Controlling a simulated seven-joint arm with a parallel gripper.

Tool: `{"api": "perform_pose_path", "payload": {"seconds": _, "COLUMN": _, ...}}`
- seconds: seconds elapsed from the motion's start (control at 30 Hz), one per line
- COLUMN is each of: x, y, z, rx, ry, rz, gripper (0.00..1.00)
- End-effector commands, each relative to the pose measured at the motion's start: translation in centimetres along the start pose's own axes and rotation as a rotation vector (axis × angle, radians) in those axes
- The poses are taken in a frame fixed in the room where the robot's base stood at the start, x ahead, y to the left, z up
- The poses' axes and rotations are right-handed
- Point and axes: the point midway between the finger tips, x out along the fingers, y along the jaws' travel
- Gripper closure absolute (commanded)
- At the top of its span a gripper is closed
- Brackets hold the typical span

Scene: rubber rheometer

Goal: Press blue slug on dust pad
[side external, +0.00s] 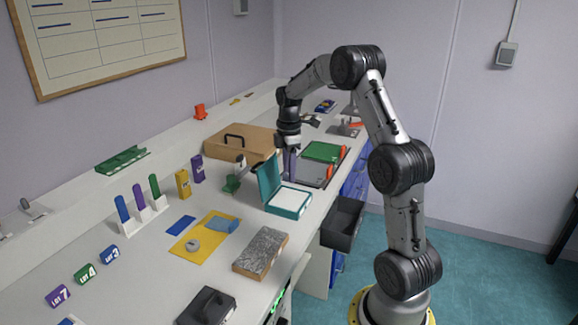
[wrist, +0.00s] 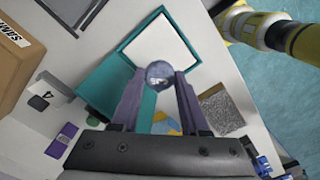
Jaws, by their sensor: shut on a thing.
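My gripper (wrist: 160,82) is shut on a small round grey-blue slug (wrist: 160,73), held between the fingertips in the wrist view. The dust pad looks to be the white pad (wrist: 158,50) inside an open teal box (wrist: 196,58); in the side view the white pad (side external: 289,199) lies flat with the teal lid (side external: 267,180) standing up on its left. There, my gripper (side external: 290,177) points down beside the lid, near the back of the box. The slug is not clear in the side view. I cannot tell its exact height above the pad.
A brown case (side external: 243,142) stands behind the box. Purple (side external: 198,169) and yellow (side external: 183,184) containers stand to the left. A dark drawer (side external: 343,222) is open at the bench edge.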

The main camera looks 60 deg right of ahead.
Motion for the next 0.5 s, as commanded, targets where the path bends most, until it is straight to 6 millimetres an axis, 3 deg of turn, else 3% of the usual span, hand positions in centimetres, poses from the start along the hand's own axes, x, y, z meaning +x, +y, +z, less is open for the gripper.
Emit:
{"api": "perform_pose_path", "payload": {"seconds": 0.27, "x": 0.3, "y": 0.0, "z": 0.0, "rx": 0.000, "ry": 0.000, "rz": -0.001, "gripper": 1.00}}
{"api": "perform_pose_path", "payload": {"seconds": 0.5, "x": 2.1, "y": 0.0, "z": 0.0, "rx": 0.000, "ry": 0.000, "rz": -0.003, "gripper": 1.00}}
